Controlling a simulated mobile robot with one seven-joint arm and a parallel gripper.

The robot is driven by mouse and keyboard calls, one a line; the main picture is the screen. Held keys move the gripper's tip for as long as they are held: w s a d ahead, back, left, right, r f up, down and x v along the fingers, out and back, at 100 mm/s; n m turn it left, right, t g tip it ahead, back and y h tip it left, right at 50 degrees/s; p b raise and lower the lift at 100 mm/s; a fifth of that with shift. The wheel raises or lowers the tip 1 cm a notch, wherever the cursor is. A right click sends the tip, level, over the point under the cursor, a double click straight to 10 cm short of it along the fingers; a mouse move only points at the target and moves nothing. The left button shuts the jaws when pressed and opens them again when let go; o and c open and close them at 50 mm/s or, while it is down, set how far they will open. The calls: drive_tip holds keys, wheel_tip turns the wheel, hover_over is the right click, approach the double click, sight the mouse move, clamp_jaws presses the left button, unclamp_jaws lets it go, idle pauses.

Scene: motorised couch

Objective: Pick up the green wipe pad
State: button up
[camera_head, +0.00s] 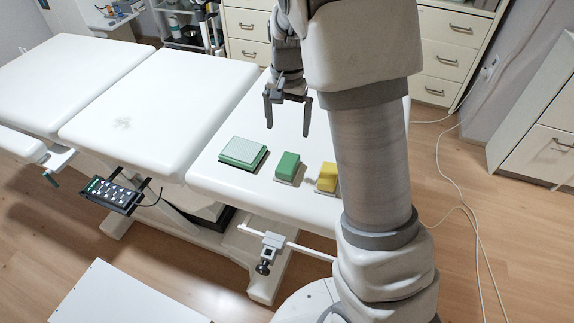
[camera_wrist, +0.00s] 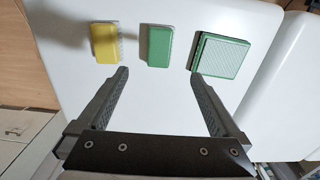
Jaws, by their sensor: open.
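A green wipe pad (camera_head: 287,165), a solid green block on a pale base, lies on the white couch section (camera_head: 232,184) between a yellow pad and a flat green piece with a pale top. The green pad also shows at the top middle of the wrist view (camera_wrist: 157,46). My gripper (camera_head: 288,129) is open and empty, pointing down above the couch, apart from the pad. In the wrist view, the green pad lies beyond the fingertips (camera_wrist: 158,76), roughly centred between them. No pad is hidden in the wrist view; my arm stands close beside the yellow pad in the head view.
The yellow pad (camera_head: 327,177) is to the right and the pale-topped green piece (camera_head: 243,152) to the left, with narrow gaps. A keypad (camera_head: 112,192) and a clamp (camera_head: 270,247) are at the couch's near side. Drawer cabinets (camera_head: 448,55) stand behind.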

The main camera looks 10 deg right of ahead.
sight(288, 162)
wheel_tip(288, 162, down, 15)
drive_tip(key=shift+d+f+b, duration=0.1)
drive_tip(key=shift+b, duration=1.1)
drive_tip(key=c, duration=1.2)
drive_tip(key=shift+c, duration=0.2)
wheel_tip(288, 162, up, 5)
drive_tip(key=shift+s+p, duration=0.1)
drive_tip(key=shift+p, duration=0.4)
drive_tip(key=s+a+r+p, duration=0.1)
drive_tip(key=s+a+r, duration=0.5)
drive_tip(key=s, duration=0.3)
drive_tip(key=shift+a+r+p, duration=0.15)
drive_tip(key=shift+a+p, duration=0.15)
drive_tip(key=shift+a, duration=0.2)
drive_tip(key=shift+s, duration=0.1)
